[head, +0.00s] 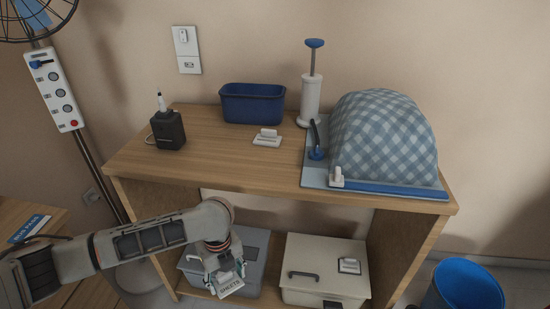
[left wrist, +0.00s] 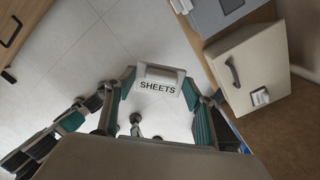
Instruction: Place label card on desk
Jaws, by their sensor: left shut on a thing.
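A white label card (head: 230,285) reading "SHEETS" is held in my left gripper (head: 224,270), in front of the grey box on the lower shelf. In the left wrist view the card (left wrist: 158,85) sits between the two fingers (left wrist: 159,92), with its text facing the camera. The wooden desk (head: 225,165) stands above and behind the gripper, its top partly bare. The card is below the level of the desk top. My right gripper is not in view.
On the desk are a black device (head: 168,130), a blue bin (head: 253,104), a small white holder (head: 267,138), a white pump (head: 311,100) and a checkered dome (head: 384,138) on a blue board. Below are a grey box (head: 250,258) and a cream box (head: 325,262). A blue bucket (head: 465,285) stands right.

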